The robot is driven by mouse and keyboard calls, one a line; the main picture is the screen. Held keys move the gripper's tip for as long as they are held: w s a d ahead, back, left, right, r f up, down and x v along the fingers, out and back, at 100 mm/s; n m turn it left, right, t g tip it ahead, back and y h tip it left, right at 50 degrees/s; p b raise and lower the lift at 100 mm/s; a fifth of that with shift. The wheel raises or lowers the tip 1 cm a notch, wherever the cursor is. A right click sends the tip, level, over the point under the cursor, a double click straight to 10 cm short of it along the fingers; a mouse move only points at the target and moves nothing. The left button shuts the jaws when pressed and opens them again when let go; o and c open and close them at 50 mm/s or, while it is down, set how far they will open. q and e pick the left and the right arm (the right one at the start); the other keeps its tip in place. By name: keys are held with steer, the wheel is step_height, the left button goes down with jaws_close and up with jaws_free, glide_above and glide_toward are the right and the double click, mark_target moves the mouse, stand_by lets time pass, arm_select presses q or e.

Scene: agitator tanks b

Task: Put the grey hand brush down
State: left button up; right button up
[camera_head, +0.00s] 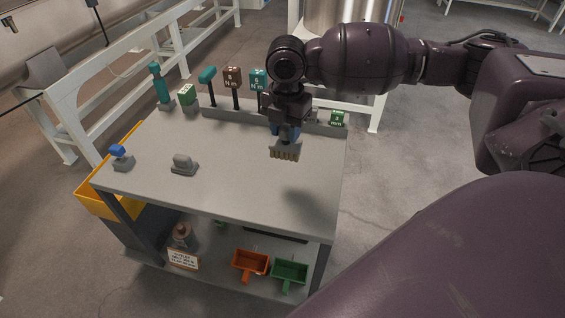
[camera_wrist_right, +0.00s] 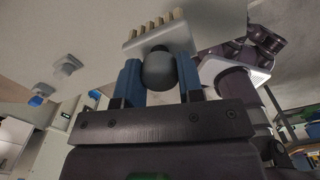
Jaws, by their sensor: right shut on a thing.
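The grey hand brush (camera_head: 284,148) hangs over the right part of the grey tabletop (camera_head: 233,180), bristles pointing down. My right gripper (camera_head: 287,133) is shut on it from above. In the right wrist view the brush's rounded grey knob (camera_wrist_right: 160,71) sits between the blue fingers of my right gripper (camera_wrist_right: 160,82), and its tan bristles (camera_wrist_right: 155,24) face away from the gripper. A shadow lies on the tabletop below the brush, which looks a little above the surface. My left gripper is out of view.
A grey block-like item (camera_head: 184,164) and a blue-topped item (camera_head: 121,156) stand on the left of the tabletop. Labelled blocks and a teal-headed tool (camera_head: 208,76) line the back edge. Orange (camera_head: 251,263) and green (camera_head: 289,272) scoops lie below. The tabletop's middle is clear.

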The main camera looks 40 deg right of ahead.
mark_target(286, 142)
step_height(286, 142, down, 4)
steer(key=shift+f+b, duration=0.25)
steer(key=shift+b, duration=0.05)
step_height(286, 142, down, 6)
steer(key=shift+f+b, duration=0.1)
steer(key=shift+b, duration=0.45)
steer(key=o, duration=0.8)
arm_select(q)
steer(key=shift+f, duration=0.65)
arm_select(e)
step_height(286, 142, up, 11)
steer(key=shift+f+p, duration=0.1)
steer(key=shift+p, duration=0.95)
steer(key=shift+r, duration=0.6)
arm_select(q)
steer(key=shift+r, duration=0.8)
arm_select(e)
steer(key=shift+r, duration=0.1)
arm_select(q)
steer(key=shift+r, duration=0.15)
